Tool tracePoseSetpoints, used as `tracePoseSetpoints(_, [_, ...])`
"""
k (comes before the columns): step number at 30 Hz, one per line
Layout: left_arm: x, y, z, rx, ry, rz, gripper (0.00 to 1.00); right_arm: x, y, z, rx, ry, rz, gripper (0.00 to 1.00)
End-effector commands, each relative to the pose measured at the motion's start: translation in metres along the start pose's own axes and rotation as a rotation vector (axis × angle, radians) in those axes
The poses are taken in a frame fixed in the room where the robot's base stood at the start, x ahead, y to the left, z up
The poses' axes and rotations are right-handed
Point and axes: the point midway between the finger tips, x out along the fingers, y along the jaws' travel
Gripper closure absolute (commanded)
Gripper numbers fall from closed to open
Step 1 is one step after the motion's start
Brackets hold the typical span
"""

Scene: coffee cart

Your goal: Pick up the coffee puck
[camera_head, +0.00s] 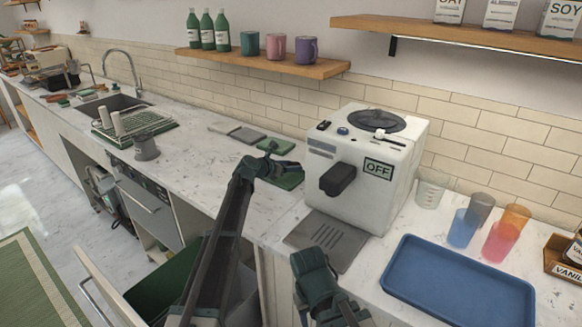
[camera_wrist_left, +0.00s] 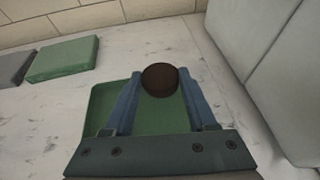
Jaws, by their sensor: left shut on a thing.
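The coffee puck (camera_wrist_left: 160,79) is a small dark brown round piece in the left wrist view. It sits between the blue fingertips of my left gripper (camera_wrist_left: 158,88), which is shut on it. Below it in that view is a green mat (camera_wrist_left: 103,101) on the marble counter; I cannot tell whether the puck is clear of the mat. In the head view my left gripper (camera_head: 295,165) is over the green mat (camera_head: 288,182), left of the white coffee machine, and the puck is not clear there. My right arm's end is at the bottom middle; its fingers are not distinguishable.
The white coffee machine (camera_head: 347,160) with a black handle (camera_head: 337,179) stands close to the right of my left gripper. A blue tray (camera_head: 460,312) and several coloured cups are on the right counter. An open drawer with a green bin (camera_head: 165,285) is below left.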

Motion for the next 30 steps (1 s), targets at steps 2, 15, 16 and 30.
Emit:
tracePoseSetpoints(2, [-0.025,-0.001,-0.009,-0.001,0.001,0.002,0.96,-0.002,0.000,0.000,0.000,0.000,0.000,0.50])
tracePoseSetpoints(15, [-0.123,0.004,-0.039,-0.002,0.000,0.002,0.96,-0.011,0.001,0.001,0.000,0.000,0.000,0.50])
tracePoseSetpoints(16, [-0.127,0.004,-0.040,-0.001,0.000,0.001,0.96,-0.011,0.001,0.001,0.000,0.000,0.000,0.50])
tracePoseSetpoints(30, [-0.153,0.007,-0.049,0.000,0.000,0.000,0.96,-0.013,0.001,0.001,0.000,0.000,0.000,0.50])
